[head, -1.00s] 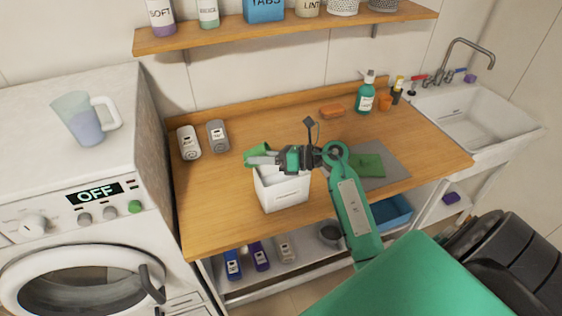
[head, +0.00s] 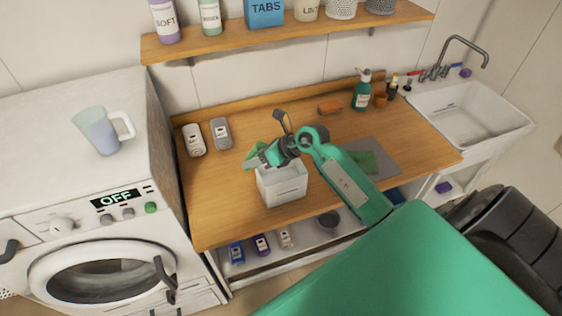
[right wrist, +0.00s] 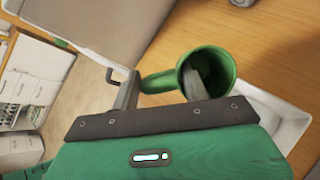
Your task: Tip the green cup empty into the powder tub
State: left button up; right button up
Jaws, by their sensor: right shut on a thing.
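The green cup (head: 253,152) is held in my right gripper (head: 262,160) above the white powder tub (head: 283,188) on the wooden counter. In the right wrist view the cup (right wrist: 225,62) shows its round mouth, with a loop handle on its left. One finger of my right gripper (right wrist: 162,88) reaches into the cup's mouth, and the other is left of the handle. The cup looks tilted over the tub; I cannot tell what is in it. The tub's rim (right wrist: 290,110) shows just below and right of the cup. My left gripper is not in view.
Two small bottles (head: 194,140) lie left on the counter. A soap pump (head: 362,92) and orange sponge (head: 330,107) are at the back. A grey mat with a green cloth (head: 362,162) is to the right. A washing machine with a jug (head: 100,132) stands left.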

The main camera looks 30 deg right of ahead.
pick_arm(q)
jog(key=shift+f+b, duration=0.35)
jog(key=shift+b, duration=0.4)
pick_arm(e)
jog(key=w+a+f+n+g+h, duration=0.1)
jog(key=w+a+f+g+h, duration=0.2)
jog(key=a+f+h, duration=0.2)
jog(key=shift+a+g+h, duration=0.4)
jog(key=shift+a+h, duration=0.1)
jog(key=shift+a, duration=0.05)
jog(key=shift+w, duration=0.1)
